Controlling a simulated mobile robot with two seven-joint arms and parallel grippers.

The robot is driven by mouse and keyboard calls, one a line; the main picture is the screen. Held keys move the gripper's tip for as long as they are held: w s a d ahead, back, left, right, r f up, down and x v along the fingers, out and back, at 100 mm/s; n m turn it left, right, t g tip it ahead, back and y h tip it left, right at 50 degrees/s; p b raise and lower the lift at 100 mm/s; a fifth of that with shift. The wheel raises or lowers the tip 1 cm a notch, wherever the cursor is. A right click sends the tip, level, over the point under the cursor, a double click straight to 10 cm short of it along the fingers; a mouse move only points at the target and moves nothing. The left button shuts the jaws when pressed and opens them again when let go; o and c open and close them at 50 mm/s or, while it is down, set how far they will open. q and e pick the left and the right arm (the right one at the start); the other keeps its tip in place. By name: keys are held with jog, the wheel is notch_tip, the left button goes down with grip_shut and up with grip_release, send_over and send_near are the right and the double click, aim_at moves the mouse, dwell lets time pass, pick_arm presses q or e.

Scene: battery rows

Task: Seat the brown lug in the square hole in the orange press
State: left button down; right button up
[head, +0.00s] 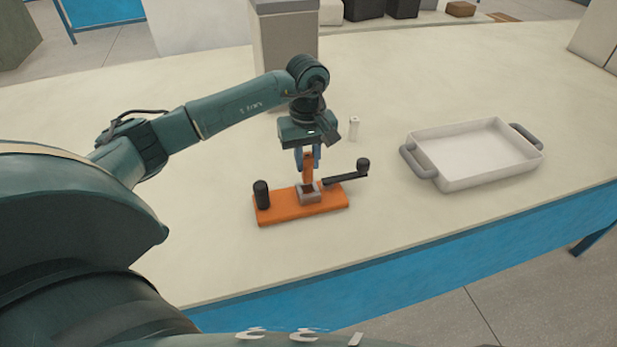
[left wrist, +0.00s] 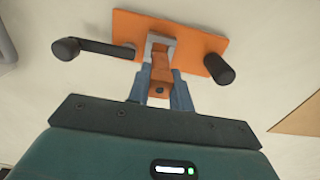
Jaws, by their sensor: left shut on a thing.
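The brown lug (head: 308,170) is upright, its upper part between the blue fingers of my left gripper (head: 307,160), which is shut on it. The lug (left wrist: 160,70) also shows between the fingers in the left wrist view. The orange press (head: 275,208) lies on the table below, with a grey square collar (head: 310,196) around its hole. The lug's lower end is at the collar's opening in the head view; I cannot tell whether it is inside or just above. My right gripper is out of view.
The press has a black post (head: 261,194) on its left and a black crank lever (head: 347,179) reaching right. A white tray (head: 487,178) with grey handles is at right. The table (head: 400,255) in front is clear.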

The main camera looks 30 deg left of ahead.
aim_at(308, 178)
pick_arm(q)
notch_tip(308, 178, down, 5)
jog(key=shift+r+p, duration=0.15)
jog(key=shift+p, duration=0.2)
jog(key=shift+f, duration=0.4)
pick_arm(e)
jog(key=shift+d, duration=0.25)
pick_arm(q)
jog(key=shift+f, duration=0.1)
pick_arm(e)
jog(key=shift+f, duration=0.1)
pick_arm(q)
jog(key=shift+f+b, duration=0.15)
jog(key=shift+b, duration=0.15)
jog(key=c, duration=1.6)
grip_release()
jog(key=o, duration=0.3)
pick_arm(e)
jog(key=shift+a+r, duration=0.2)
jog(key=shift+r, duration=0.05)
pick_arm(q)
jog(key=shift+o, duration=0.2)
